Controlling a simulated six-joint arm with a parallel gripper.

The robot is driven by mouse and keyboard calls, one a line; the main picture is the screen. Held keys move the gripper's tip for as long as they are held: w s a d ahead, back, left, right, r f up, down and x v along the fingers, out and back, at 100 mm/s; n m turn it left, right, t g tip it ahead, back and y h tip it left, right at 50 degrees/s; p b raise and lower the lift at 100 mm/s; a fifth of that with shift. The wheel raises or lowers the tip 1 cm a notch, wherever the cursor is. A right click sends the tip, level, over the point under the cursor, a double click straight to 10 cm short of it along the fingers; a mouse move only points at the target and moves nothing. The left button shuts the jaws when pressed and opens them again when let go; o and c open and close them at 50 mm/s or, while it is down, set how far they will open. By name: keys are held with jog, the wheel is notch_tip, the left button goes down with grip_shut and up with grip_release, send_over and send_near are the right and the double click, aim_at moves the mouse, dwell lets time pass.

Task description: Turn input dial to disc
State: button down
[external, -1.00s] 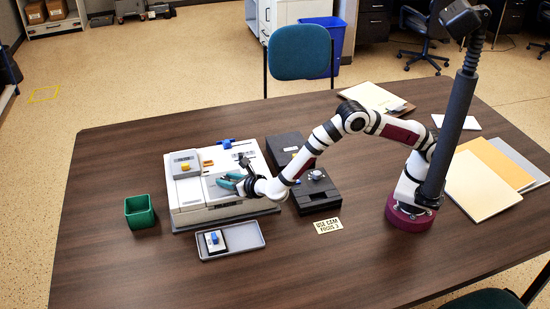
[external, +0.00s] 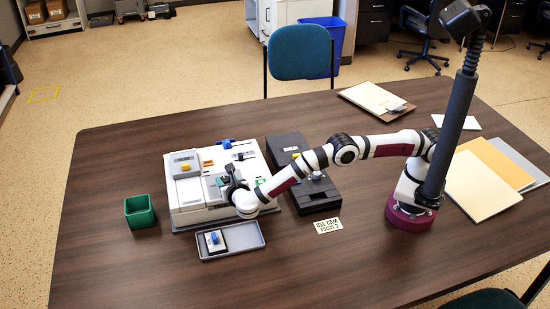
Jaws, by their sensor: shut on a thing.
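A white machine (external: 190,214) with a raised grey panel sits on the table at the left. My gripper (external: 223,182) is over the front right part of its top, pointing down. It is shut on a small part there, which looks to be the input dial. The fingers and wrist hide most of that part, so its pointer and labels cannot be read. A yellow control (external: 185,167) shows on the raised panel to the left of my gripper. Blue levers (external: 225,143) show at the machine's back edge.
A black device (external: 318,200) stands right of the machine, partly under my arm. A grey tray (external: 255,246) in front holds a small unit with a blue knob (external: 214,237). A green bin (external: 139,212) stands left. A note card (external: 328,226) lies on the table. The front table is clear.

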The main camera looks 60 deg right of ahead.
jog(key=shift+w+a+r+m+h, duration=0.1)
jog(key=shift+w+a+m+h, duration=0.1)
jog(key=shift+m+h, duration=0.15)
jog(key=shift+a+r+g, duration=0.1)
jog(key=shift+r+g, duration=0.05)
jog(key=shift+g, duration=0.15)
jog(key=shift+s+m, duration=0.15)
jog(key=shift+m, duration=0.2)
dwell(0.3)
jog(key=c, duration=0.9)
grip_release()
jog(key=o, duration=0.4)
jog(key=shift+f, duration=0.2)
